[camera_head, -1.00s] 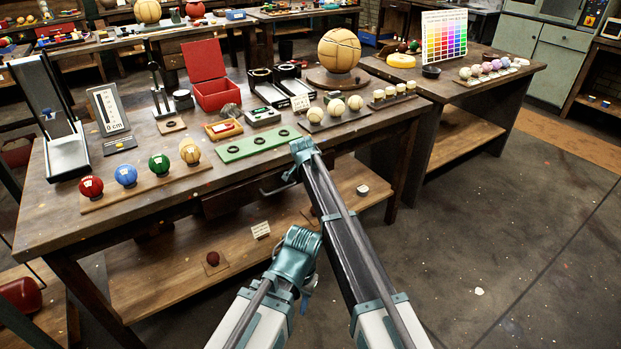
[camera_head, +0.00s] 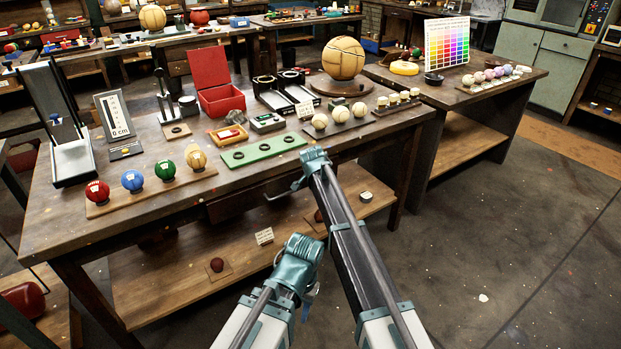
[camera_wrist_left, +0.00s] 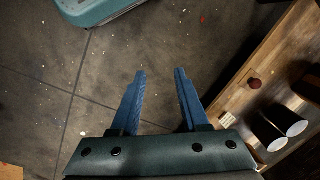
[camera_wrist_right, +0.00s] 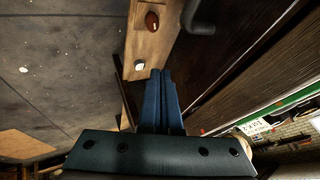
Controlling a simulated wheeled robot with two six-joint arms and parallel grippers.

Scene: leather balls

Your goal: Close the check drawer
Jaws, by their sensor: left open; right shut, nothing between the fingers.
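The drawer (camera_head: 238,204) is a dark wooden box under the front edge of the workbench (camera_head: 60,225). A dark bar handle (camera_head: 279,194) shows at its right and also in the right wrist view (camera_wrist_right: 203,17). How far out the drawer stands is hard to tell. My right gripper (camera_head: 297,184) is close to the handle and apart from it in the right wrist view, its fingers (camera_wrist_right: 160,72) together and empty. My left gripper (camera_head: 308,304) is lower, in front of the bench; its fingers (camera_wrist_left: 160,80) are spread and empty above the floor.
The benchtop holds colored balls (camera_head: 133,180), a green tray (camera_head: 240,157), a red box (camera_head: 222,100) and a large ball (camera_head: 342,58). A lower shelf (camera_head: 170,296) bears a small dark ball (camera_head: 217,264) and a card (camera_head: 264,236). Floor (camera_head: 520,240) to the right is clear.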

